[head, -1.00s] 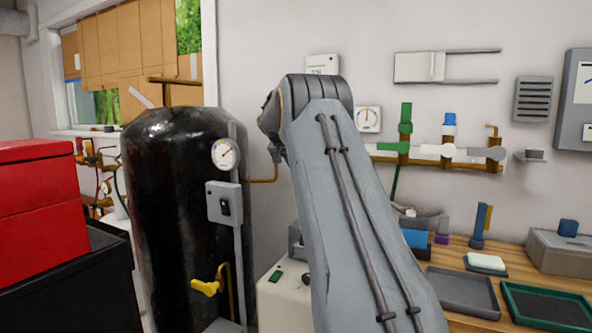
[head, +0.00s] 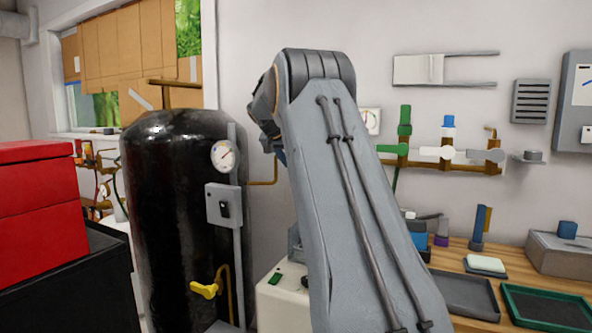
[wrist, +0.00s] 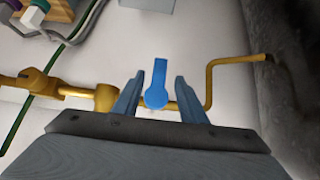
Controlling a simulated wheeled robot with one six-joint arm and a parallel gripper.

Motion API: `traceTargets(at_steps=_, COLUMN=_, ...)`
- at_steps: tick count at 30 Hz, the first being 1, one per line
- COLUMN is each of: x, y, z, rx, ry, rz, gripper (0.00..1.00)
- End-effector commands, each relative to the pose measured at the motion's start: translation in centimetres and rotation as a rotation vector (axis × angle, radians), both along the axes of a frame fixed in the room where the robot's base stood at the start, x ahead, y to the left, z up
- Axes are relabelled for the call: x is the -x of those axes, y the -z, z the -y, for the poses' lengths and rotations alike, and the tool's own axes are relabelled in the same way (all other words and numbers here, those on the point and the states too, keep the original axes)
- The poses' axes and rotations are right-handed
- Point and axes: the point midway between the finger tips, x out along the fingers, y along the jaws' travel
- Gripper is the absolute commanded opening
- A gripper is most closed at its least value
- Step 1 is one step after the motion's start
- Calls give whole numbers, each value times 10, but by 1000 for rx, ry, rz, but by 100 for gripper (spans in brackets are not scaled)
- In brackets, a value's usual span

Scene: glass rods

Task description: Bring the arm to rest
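My gripper (wrist: 158,80) shows in the wrist view with its two fingers apart and nothing clamped between them. A blue lever handle (wrist: 156,85) on a brass pipe appears in the gap between the fingers, with clear space on both sides. I cannot tell how far beyond the fingertips it lies. In the head view my arm is raised, its elbow high in front of the wall. Its grey link hides most of the gripper and the blue handle there.
A black tank (head: 172,220) with a gauge (head: 224,156) stands left of my arm. A brass pipe (head: 264,182) runs between them. Wall valves (head: 446,152) and a wooden bench (head: 452,258) with trays are to the right. A red box (head: 38,205) is at far left.

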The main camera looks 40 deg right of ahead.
Motion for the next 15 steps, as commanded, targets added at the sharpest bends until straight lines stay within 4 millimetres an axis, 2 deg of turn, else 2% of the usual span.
traceTargets(at_steps=6, x=6, y=-13, z=-12, rx=-1, ry=0, rz=0, gripper=38)
traceTargets(at_steps=15, x=6, y=-13, z=-13, rx=-1, ry=-1, rz=-1, gripper=38)
